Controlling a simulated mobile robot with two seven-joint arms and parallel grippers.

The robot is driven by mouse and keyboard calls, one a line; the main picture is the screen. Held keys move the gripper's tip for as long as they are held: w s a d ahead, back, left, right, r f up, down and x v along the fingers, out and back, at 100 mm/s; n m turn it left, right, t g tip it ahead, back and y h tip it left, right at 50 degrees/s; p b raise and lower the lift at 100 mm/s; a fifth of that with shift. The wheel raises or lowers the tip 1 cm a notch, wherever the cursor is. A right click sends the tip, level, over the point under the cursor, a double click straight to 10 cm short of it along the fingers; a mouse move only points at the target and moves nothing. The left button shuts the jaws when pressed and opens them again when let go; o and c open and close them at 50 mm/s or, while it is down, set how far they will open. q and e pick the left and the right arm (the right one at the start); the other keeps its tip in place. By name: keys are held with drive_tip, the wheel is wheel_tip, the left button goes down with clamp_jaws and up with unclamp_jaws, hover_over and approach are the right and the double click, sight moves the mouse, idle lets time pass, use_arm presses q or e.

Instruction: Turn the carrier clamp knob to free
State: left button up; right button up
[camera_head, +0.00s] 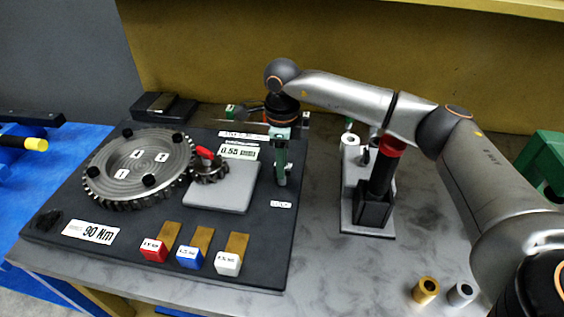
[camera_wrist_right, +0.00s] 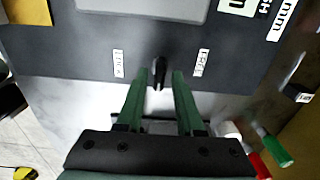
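The carrier clamp knob (camera_wrist_right: 159,73) is a small black knob at the edge of the dark plate in the right wrist view. It points roughly along the fingers, between two small white labels (camera_wrist_right: 118,63) and (camera_wrist_right: 203,62), whose words are too blurred to read surely. My right gripper (camera_wrist_right: 162,77) has its two green fingers apart, one on each side of the knob, with a narrow gap showing. In the head view, the right gripper (camera_head: 281,180) points down at the plate's right edge and hides the knob. My left gripper is not in view.
The dark plate (camera_head: 130,240) bears a large gear (camera_head: 150,175), a small pinion (camera_head: 210,172), a grey square block (camera_head: 225,190) and red, blue and white labelled blocks. A black tool with a red collar (camera_head: 380,175) stands right of it. Two small bushings (camera_head: 427,290) lie at front right.

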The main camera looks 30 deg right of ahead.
drive_tip(key=shift+o, duration=0.5)
wheel_tip(320, 180, up, 12)
drive_tip(key=shift+r+b, duration=0.25)
drive_tip(key=shift+b, duration=0.05)
drive_tip(key=shift+s+f, duration=0.1)
idle(0.3)
